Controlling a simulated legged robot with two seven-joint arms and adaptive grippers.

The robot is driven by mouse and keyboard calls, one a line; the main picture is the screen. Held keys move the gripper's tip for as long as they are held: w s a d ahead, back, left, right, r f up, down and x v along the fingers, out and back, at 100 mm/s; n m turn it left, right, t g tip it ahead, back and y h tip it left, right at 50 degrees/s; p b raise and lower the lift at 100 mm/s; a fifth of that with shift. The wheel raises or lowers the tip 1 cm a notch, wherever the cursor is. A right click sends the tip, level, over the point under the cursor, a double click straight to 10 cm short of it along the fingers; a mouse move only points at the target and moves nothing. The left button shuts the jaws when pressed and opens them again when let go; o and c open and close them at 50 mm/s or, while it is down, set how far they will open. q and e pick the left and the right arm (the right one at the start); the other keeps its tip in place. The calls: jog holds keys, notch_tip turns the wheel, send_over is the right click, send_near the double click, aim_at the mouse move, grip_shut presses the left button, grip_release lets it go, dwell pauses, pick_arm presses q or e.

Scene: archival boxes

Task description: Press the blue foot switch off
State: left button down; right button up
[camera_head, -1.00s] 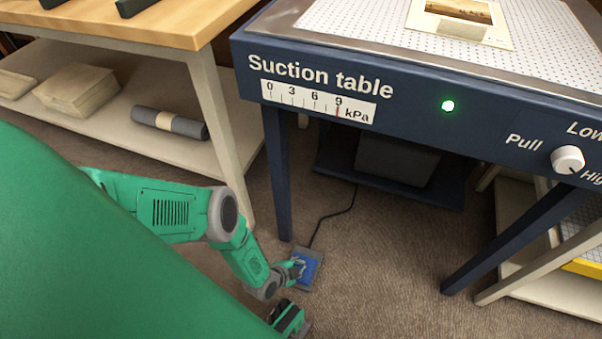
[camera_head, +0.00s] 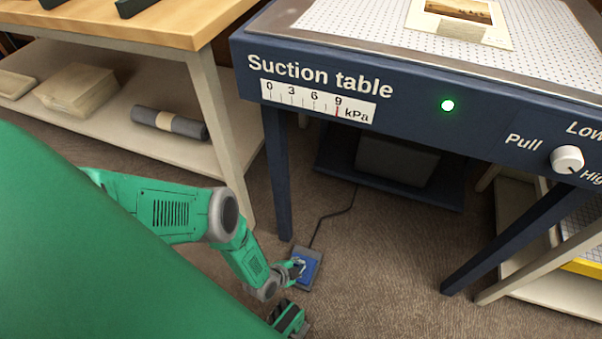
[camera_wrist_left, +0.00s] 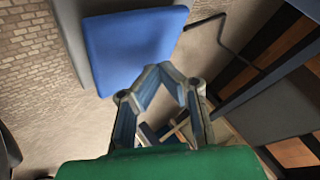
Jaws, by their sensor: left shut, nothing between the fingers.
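The blue foot switch (camera_head: 312,264) lies on the carpet by the front left leg of the suction table. It has a blue pad on a grey base, with a dark cable running back. In the left wrist view its blue pad (camera_wrist_left: 130,45) fills the upper middle. My left gripper (camera_head: 298,267) is shut and empty. It is low at the switch and overlaps the pad's left part in the head view; I cannot tell whether it touches. The suction table's green lamp (camera_head: 447,105) is lit.
The suction table (camera_head: 420,75) stands above and behind the switch, with its dark leg (camera_head: 278,175) close by. A wooden bench (camera_head: 130,30) with a lower shelf is at the left. Open carpet (camera_head: 380,270) lies right of the switch.

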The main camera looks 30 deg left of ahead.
pick_arm(q)
jog(key=shift+f, duration=0.35)
jog(key=shift+f, duration=0.5)
dwell(0.4)
jog(key=shift+r, duration=0.1)
jog(key=shift+r+p, duration=0.85)
jog(key=shift+r, duration=0.05)
notch_tip(320, 180, up, 6)
jog(key=p, duration=0.5)
jog(key=shift+p, duration=0.3)
